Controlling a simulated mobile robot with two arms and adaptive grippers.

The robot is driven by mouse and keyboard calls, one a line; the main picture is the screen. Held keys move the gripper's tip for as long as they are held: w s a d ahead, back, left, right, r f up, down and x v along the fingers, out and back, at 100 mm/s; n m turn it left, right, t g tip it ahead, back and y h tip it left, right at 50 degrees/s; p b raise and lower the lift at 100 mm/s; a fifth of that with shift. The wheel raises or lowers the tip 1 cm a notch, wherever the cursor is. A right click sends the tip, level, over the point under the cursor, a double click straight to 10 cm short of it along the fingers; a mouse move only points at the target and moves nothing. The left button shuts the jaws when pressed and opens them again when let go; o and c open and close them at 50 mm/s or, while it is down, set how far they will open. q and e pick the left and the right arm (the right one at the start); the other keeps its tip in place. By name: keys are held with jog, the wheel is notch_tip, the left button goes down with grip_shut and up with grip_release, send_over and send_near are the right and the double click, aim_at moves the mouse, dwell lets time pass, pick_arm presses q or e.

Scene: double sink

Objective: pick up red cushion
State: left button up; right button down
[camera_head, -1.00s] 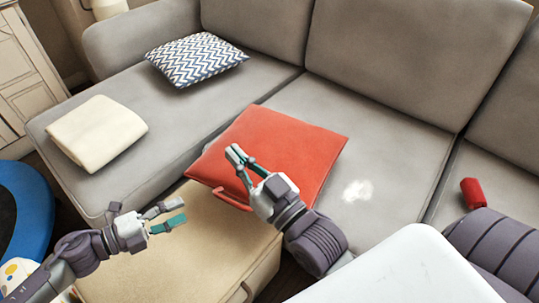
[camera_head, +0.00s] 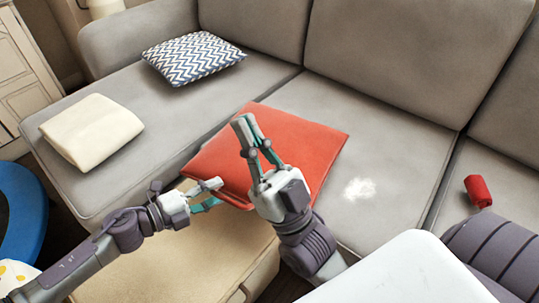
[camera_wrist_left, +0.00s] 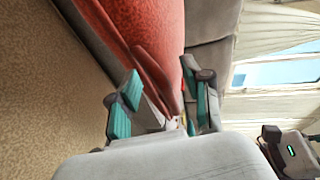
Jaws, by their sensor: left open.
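The red cushion (camera_head: 300,145) lies flat on the grey sofa, its near corner reaching over the beige ottoman. My left gripper (camera_head: 212,193) is open at the cushion's near left edge. In the left wrist view the cushion (camera_wrist_left: 145,25) lies ahead, and a red strip along its edge shows between the open fingers of my left gripper (camera_wrist_left: 165,105). I cannot tell whether they touch it. My right gripper (camera_head: 243,120) is above the cushion and hides part of it. Its fingertips look close together, but I cannot tell whether they are shut.
The beige ottoman (camera_head: 165,262) stands against the sofa (camera_head: 390,165), under my left arm. A cream folded cloth or pillow (camera_head: 92,132) and a zigzag cushion (camera_head: 195,58) lie left on the sofa. A small red object (camera_head: 478,190) lies at right.

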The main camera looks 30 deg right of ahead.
pick_arm(q)
grip_shut()
jog(key=shift+r, duration=0.15)
dwell(0.6)
